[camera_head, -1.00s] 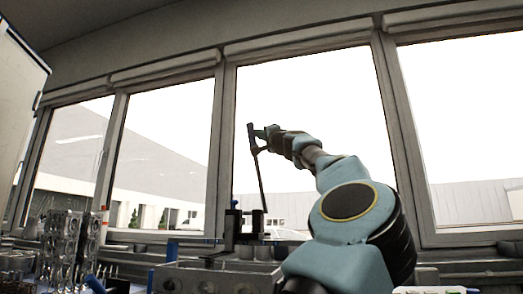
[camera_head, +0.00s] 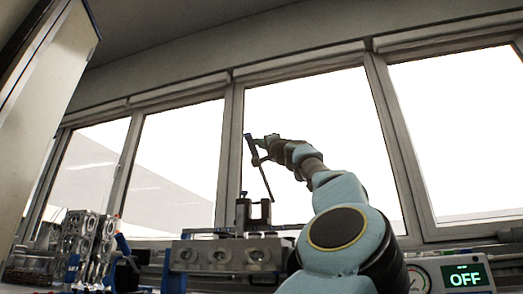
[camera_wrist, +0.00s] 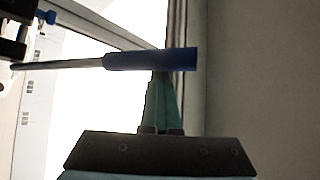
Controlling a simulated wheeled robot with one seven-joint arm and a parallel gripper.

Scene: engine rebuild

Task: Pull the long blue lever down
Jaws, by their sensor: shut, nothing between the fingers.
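The long lever stands up from a dark press-like fixture (camera_head: 254,214), a thin dark rod leaning to the left, with a blue handle (camera_head: 250,146) at its top. In the wrist view the blue handle (camera_wrist: 150,60) lies across the picture, its grey rod running left. My gripper (camera_head: 258,142) is at the handle's height, just right of it. Its teal fingers (camera_wrist: 163,80) are shut with nothing between them. Their tips end at the handle's lower edge near its right end, partly hidden behind it. I cannot tell whether they touch it.
A grey engine block (camera_head: 228,256) is below the fixture. Shiny metal parts (camera_head: 85,238) stand at the left. A green display reading OFF (camera_head: 465,277) and a gauge (camera_head: 417,279) are at the lower right. Windows fill the back; the air around the handle looks clear.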

